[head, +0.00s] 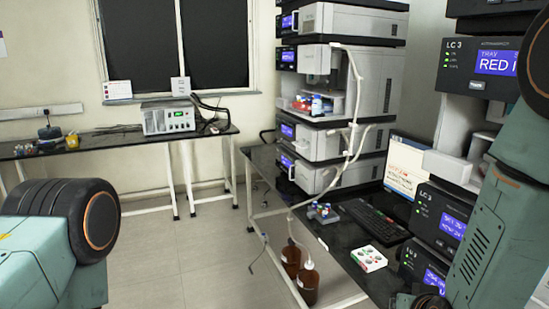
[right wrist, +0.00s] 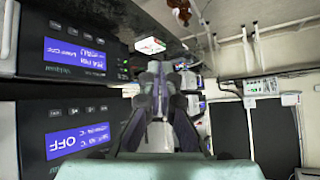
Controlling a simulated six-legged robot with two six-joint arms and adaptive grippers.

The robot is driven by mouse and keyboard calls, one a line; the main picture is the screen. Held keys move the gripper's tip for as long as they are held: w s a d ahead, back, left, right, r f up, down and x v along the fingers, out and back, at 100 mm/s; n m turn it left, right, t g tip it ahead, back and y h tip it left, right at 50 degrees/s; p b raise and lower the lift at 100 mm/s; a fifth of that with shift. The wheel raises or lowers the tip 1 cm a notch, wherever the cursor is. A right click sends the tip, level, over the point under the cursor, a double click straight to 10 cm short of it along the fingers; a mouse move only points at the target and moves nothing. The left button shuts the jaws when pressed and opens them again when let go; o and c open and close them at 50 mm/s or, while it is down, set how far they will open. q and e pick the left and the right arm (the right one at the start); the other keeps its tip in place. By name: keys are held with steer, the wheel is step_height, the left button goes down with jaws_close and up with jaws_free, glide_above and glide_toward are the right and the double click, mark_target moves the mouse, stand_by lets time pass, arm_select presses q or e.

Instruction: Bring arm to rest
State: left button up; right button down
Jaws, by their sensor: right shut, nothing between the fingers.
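My right arm comes down the right side of the head view. Its gripper (head: 424,299) is at the bottom edge, beside the lower right instrument modules, and shows only in part. In the right wrist view the right gripper (right wrist: 160,76) has its fingers together with nothing between them. It appears free of the instrument fronts. My left arm shows at the left edge of the head view, but its gripper is out of the frame.
A stack of LC modules (head: 430,210) stands close to my right arm. The floor (head: 190,262) at centre left is clear.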

steer(key=s+a+f+n+g+b, duration=0.2)
steer(key=s+f+g+b, duration=0.6)
steer(key=s+f, duration=2)
steer(key=shift+s+g+y, duration=0.4)
steer(key=shift+s+g, duration=0.3)
steer(key=shift+s, duration=0.5)
stand_by(0.3)
